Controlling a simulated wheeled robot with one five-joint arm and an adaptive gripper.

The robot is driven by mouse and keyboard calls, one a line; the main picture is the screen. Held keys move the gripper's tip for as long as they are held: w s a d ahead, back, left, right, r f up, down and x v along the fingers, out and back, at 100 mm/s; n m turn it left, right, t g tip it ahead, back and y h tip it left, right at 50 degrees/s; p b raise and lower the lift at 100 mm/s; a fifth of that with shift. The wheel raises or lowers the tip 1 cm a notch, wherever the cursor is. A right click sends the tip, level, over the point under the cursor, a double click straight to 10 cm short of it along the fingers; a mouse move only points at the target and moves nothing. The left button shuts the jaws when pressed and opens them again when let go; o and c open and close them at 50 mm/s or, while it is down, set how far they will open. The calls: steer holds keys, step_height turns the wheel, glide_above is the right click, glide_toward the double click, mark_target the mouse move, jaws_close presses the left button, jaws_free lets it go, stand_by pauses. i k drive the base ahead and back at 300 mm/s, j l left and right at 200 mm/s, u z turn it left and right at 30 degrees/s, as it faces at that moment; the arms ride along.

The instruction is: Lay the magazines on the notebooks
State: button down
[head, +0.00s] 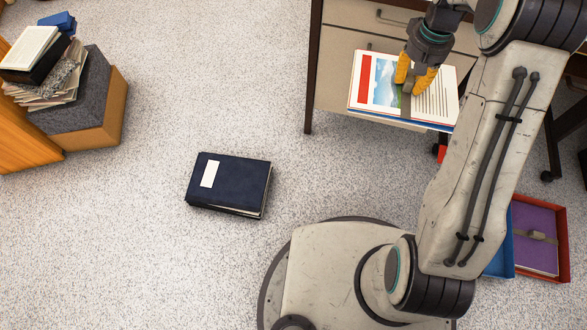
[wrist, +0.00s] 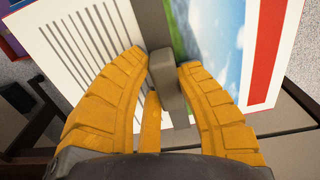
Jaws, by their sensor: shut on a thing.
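My gripper (head: 412,84) is shut on the grey raised grip of a band around the magazines (head: 376,86). The top cover shows a red block, a sky-and-grass picture and lines of text; blue and red edges show beneath. In the wrist view the yellow fingers (wrist: 166,76) sit on both sides of the grip, with the magazine cover (wrist: 205,30) behind. The magazines appear in front of the drawer unit; their height above the floor is hard to tell. The dark blue notebooks (head: 235,187), with a white label on top, lie on the floor left of the magazines.
A drawer unit (head: 345,45) stands behind the magazines. At the left, a grey-topped box (head: 95,95) holds papers and books. A red tray (head: 562,225) with a purple banded item (head: 533,220) and a blue tray (head: 497,262) lie at the right. The floor around the notebooks is clear.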

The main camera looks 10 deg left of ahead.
mark_target(229, 181)
steer(key=j+u, duration=0.75)
steer(key=u, duration=0.25)
steer(key=i+j+u, duration=0.15)
steer(key=j+u, duration=0.2)
steer(key=u, duration=0.15)
steer(key=i+j+u, duration=0.2)
steer(key=u, duration=0.3)
steer(key=i+j+u, duration=0.25)
steer(key=u, duration=0.25)
steer(key=i+j+u, duration=0.15)
steer(key=u, duration=0.35)
steer(key=i, duration=0.1)
